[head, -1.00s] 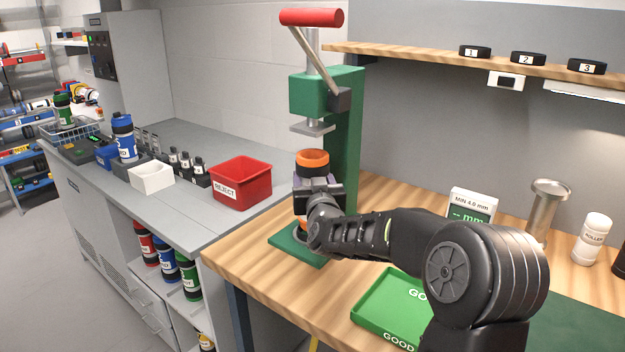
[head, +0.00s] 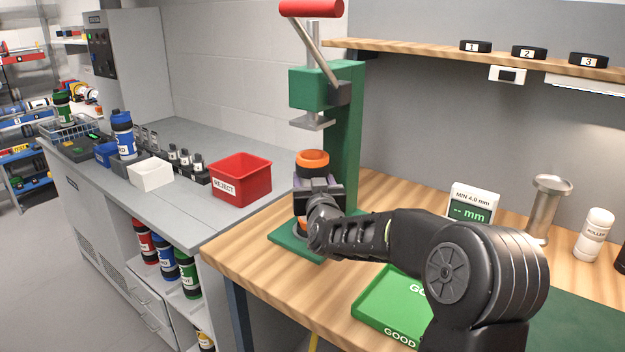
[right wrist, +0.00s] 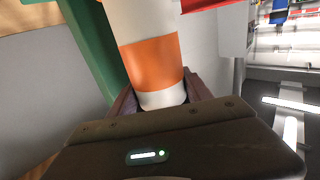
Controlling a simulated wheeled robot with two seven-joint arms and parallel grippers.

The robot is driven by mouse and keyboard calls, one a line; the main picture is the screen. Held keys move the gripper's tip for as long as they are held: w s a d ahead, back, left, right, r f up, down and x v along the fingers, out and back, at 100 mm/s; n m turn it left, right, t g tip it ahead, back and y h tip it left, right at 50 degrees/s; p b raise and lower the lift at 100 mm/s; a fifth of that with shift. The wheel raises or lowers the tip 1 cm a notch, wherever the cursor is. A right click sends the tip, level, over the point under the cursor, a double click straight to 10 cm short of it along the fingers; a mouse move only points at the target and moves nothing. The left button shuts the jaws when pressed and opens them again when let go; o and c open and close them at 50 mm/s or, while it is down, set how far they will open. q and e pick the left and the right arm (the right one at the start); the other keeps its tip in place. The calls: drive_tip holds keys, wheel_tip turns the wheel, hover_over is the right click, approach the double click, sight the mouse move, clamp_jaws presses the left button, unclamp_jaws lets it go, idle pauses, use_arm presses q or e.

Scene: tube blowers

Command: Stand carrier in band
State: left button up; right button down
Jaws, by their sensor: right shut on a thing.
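The carrier (head: 312,162) is an upright cylinder with an orange top ring. My right gripper (head: 319,190) is shut around its body, over the green base (head: 290,246) of the press and below the pressing plate (head: 313,121), with a gap between. In the right wrist view the carrier is white with a wide orange stripe (right wrist: 152,68) and stands between the fingers (right wrist: 158,98). An orange and light edge shows low beside the gripper, near the base; I cannot tell whether it is the carrier's lower end or a band. My left gripper is not in view.
The red-handled lever (head: 311,8) rises above the green press. A green GOOD tray (head: 372,306) lies in front on the wooden bench, with a thickness gauge (head: 472,205) behind it. A red REJECT bin (head: 240,180) stands on the grey counter at left.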

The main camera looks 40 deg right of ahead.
drive_tip(key=shift+c, duration=1.9)
unclamp_jaws()
drive_tip(key=shift+s, duration=0.1)
drive_tip(key=v, duration=0.7)
drive_tip(key=shift+s+a+b, duration=0.2)
drive_tip(key=shift+s+b, duration=0.1)
drive_tip(key=shift+b, duration=0.1)
